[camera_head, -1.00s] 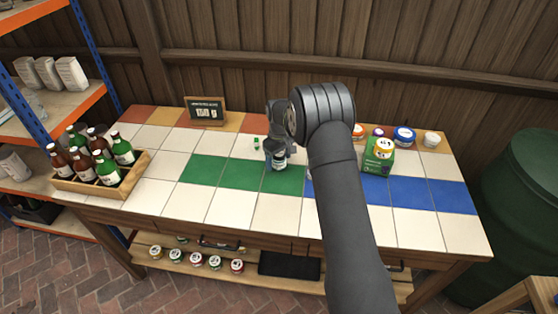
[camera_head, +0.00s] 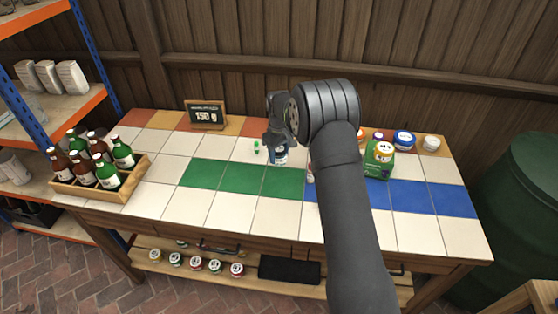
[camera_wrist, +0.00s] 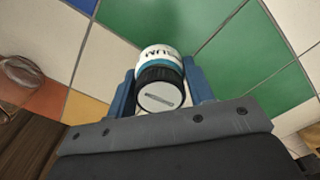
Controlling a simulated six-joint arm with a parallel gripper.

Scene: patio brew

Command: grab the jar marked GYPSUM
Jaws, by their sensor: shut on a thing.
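A small jar with a black lid and a white and teal label (camera_wrist: 162,60) is held between the blue fingers of my gripper (camera_wrist: 160,92) in the wrist view. Upside-down letters on its label show part of a word, with "UM" legible. In the head view the jar (camera_head: 281,158) is below my gripper (camera_head: 277,141), near the back edge of the green tiles. My gripper is shut on it. I cannot tell whether the jar's base touches the tiles. My arm hides part of the table to the right.
A green vial (camera_head: 257,146) stands just left of the jar. A green bag (camera_head: 378,161) and several jars, including a blue one (camera_head: 404,137), stand at right. A sign (camera_head: 205,115) stands at the back. A bottle crate (camera_head: 100,182) is at left. The front left tiles are clear.

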